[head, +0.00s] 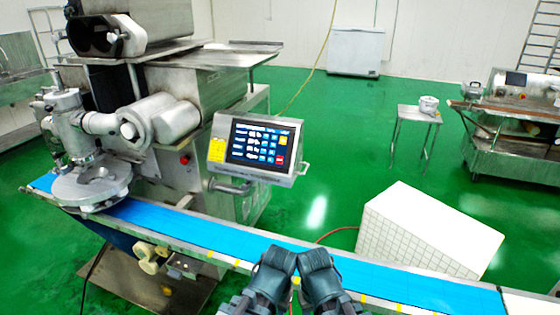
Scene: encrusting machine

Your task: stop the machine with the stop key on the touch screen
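The touch screen (254,167) is a tilted panel in a silver housing, mounted on the side of the encrusting machine (226,100). It is lit and shows rows of white and blue fields. A small red key (279,160) is at its lower right, with a yellow key (283,140) above it; the labels are too small to read. My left gripper (279,257) and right gripper (314,258) are side by side at the bottom centre, in front of the conveyor. Both are below and apart from the screen. Their finger gaps cannot be made out, and neither visibly holds anything.
A blue conveyor belt (215,232) runs across the front, between my grippers and the screen. A white tiled block (430,232) stands behind the belt at right. Green floor is open beyond.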

